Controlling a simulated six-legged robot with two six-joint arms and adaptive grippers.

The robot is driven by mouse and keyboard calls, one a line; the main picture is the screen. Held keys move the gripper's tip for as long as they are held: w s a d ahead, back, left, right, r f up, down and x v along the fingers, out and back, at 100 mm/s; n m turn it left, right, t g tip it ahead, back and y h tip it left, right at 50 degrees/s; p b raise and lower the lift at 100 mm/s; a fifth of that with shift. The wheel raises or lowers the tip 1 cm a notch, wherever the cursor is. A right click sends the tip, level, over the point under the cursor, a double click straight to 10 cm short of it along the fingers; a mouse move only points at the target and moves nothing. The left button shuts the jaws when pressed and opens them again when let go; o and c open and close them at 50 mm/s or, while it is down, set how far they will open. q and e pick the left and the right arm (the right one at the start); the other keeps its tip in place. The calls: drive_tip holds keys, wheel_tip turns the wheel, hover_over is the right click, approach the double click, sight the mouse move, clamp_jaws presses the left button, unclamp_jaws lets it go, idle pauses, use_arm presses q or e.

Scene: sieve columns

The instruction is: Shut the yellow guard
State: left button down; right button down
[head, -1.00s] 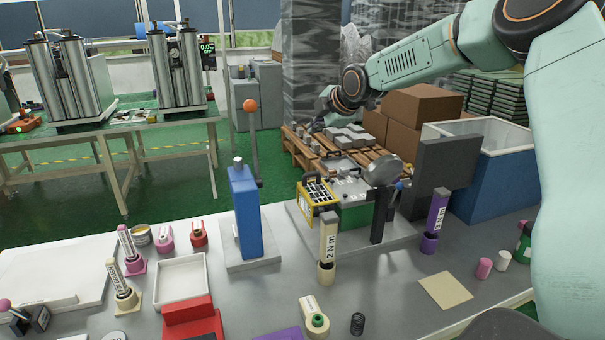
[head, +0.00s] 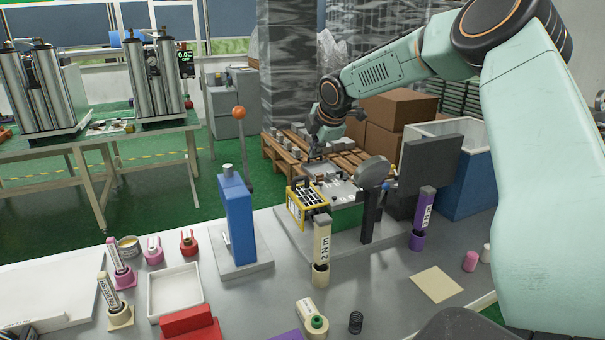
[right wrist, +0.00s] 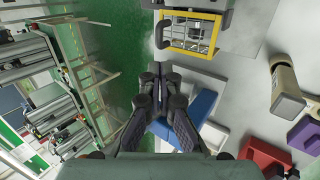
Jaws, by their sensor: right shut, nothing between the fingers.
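The yellow guard (head: 307,204) is a yellow frame with a grid and a dark handle. It stands at the left side of a grey and green machine (head: 345,215) on the bench. The guard also shows at the top of the right wrist view (right wrist: 216,35), with its handle at its left edge. My right gripper (head: 314,157) is shut and empty, beyond and above the machine in the head view. In the right wrist view its fingers (right wrist: 160,80) point toward the guard's side but stay apart from it. My left gripper is not in view.
A blue lever press (head: 238,220) with an orange knob stands left of the guard. A cream 2 N m tool (head: 322,243) stands upright in front of it, and a purple one (head: 423,212) stands to the right. A dark grey panel (head: 430,165) rises behind the machine.

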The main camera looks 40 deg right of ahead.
sight(301, 178)
drive_tip(key=b+x, duration=0.1)
drive_tip(key=x, duration=1.2)
drive_tip(key=shift+a+b, duration=0.1)
drive_tip(key=shift+b, duration=0.2)
drive_tip(key=shift+r, duration=0.1)
drive_tip(key=shift+w, duration=0.1)
drive_tip(key=shift+w+f+b, duration=0.25)
drive_tip(key=shift+f+b, duration=0.2)
drive_tip(key=shift+f, duration=0.15)
drive_tip(key=shift+r, duration=0.1)
